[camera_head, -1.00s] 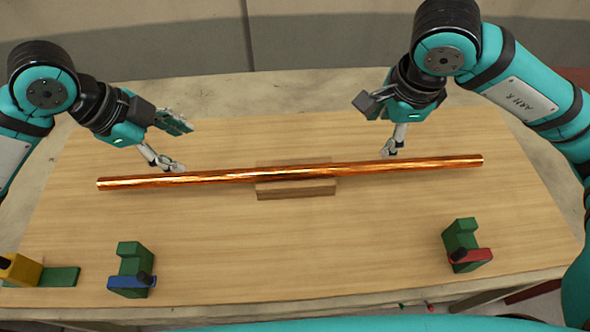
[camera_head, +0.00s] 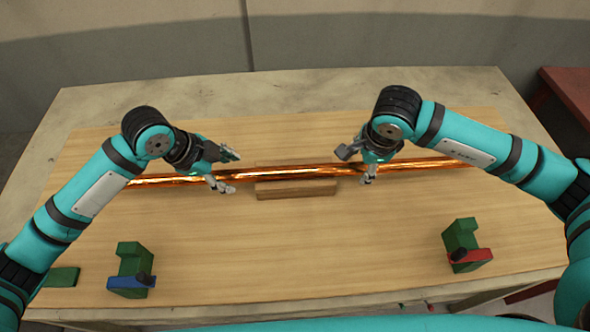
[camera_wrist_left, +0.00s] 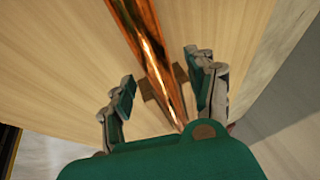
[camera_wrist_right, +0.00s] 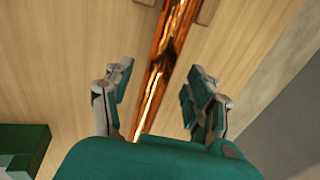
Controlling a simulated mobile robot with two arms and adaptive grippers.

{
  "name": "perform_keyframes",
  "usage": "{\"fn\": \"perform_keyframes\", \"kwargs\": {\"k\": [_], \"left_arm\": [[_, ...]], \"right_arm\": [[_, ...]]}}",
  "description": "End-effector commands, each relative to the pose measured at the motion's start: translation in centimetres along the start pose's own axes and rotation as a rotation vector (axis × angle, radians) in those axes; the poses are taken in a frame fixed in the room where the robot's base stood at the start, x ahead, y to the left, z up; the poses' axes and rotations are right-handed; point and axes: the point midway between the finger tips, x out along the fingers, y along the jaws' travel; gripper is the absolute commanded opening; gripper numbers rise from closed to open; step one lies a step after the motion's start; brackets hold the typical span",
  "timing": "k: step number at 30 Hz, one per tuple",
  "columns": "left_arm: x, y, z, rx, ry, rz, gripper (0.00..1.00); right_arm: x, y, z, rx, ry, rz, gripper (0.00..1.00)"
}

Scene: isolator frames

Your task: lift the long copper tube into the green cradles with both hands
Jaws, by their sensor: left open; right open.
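The long copper tube (camera_head: 290,172) lies across a low wooden block (camera_head: 296,190) in the middle of the table. My left gripper (camera_head: 229,171) is open with its fingers either side of the tube, left of the block. The left wrist view shows the tube (camera_wrist_left: 150,50) between the open fingers (camera_wrist_left: 163,88). My right gripper (camera_head: 358,167) is open around the tube, right of the block. The right wrist view shows the tube (camera_wrist_right: 165,60) between its fingers (camera_wrist_right: 156,90). Two green cradles stand nearer me, one with a blue part (camera_head: 130,262) and one with a red part (camera_head: 462,238).
A green piece (camera_head: 62,277) lies at the table's left front, partly hidden by my left arm. The wooden tabletop (camera_head: 300,255) between the cradles is clear. A red surface (camera_head: 568,90) stands beyond the table at the right.

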Motion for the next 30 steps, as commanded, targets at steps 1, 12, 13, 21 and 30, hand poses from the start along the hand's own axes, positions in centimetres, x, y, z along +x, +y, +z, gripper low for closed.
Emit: {"fn": "perform_keyframes", "kwargs": {"k": [1, 12, 13, 21, 30], "left_arm": [[0.6, 0.1, 0.0, 0.0, 0.0, 0.002, 0.57], [1.6, 0.0, 0.0, 0.002, 0.0, 0.0, 0.57], [1.6, 0.0, 0.0, 0.002, 0.0, 0.0, 0.57], [1.6, 0.0, 0.0, 0.001, -0.001, 0.0, 0.3], [1.6, 0.0, 0.0, 0.001, -0.001, 0.0, 0.0]], "right_arm": [[0.6, 0.1, 0.0, 0.0, 0.001, 0.003, 0.57], [1.6, 0.0, 0.0, 0.0, 0.001, 0.0, 0.57], [1.6, 0.0, 0.0, 0.0, 0.0, 0.0, 0.57], [1.6, 0.0, 0.0, 0.0, 0.0, 0.0, 0.3], [1.6, 0.0, 0.0, 0.0, 0.0, 0.0, 0.0]]}}
